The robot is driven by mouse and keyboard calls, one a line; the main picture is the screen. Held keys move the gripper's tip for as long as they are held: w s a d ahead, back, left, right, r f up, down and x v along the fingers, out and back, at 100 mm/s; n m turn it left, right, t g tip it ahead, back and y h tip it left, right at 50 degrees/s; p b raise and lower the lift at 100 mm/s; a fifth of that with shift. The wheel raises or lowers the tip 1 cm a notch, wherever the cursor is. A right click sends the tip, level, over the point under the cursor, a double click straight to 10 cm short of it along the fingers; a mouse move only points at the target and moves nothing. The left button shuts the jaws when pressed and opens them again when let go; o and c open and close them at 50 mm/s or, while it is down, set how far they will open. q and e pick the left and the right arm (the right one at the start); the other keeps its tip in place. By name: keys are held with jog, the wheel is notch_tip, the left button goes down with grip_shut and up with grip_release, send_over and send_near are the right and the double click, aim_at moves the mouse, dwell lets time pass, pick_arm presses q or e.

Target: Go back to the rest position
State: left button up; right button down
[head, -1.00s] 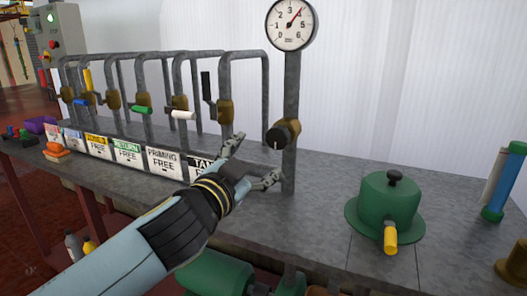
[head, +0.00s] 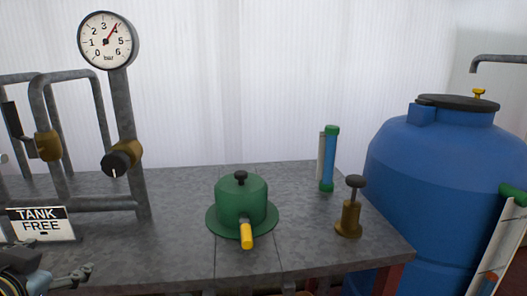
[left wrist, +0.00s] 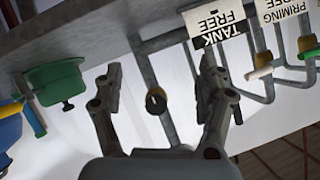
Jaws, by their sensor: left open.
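My left gripper (head: 62,278) is at the lower left edge of the head view, partly cut off, by the front of the bench. In the left wrist view its two fingers (left wrist: 162,72) are spread apart with nothing held. That view is upside down; the black valve knob (left wrist: 156,101) on the gauge pipe shows between the fingers, but I cannot tell how far off it is. In the head view the same knob (head: 122,158) sits below the pressure gauge (head: 108,40), apart from the gripper. My right gripper does not show.
The grey bench (head: 175,240) carries a green lidded pot (head: 240,197) with a yellow handle, a blue-green tube (head: 328,160) and a brass plunger (head: 349,218). A blue tank (head: 440,180) stands right of it. A "TANK FREE" sign (head: 41,224) stands at left.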

pick_arm(q)
jog(key=s+d+f+m+g+h, duration=0.15)
jog(key=s+d+f+g, duration=0.25)
jog(key=s, duration=0.4)
jog(key=s+d+f+n+g+h, duration=0.1)
jog(key=s+d+f+g+h, duration=0.25)
jog(key=s, duration=0.45)
notch_tip(320, 180, down, 30)
jog(key=s+a+g+b, duration=0.2)
jog(key=s+a, duration=0.1)
jog(key=s+f+b, duration=0.1)
jog(key=s+f, duration=1.4)
jog(key=s, duration=0.1)
jog(key=shift+s+a+g, duration=0.25)
jog(key=shift+s+g, duration=0.15)
jog(key=shift+g, duration=0.05)
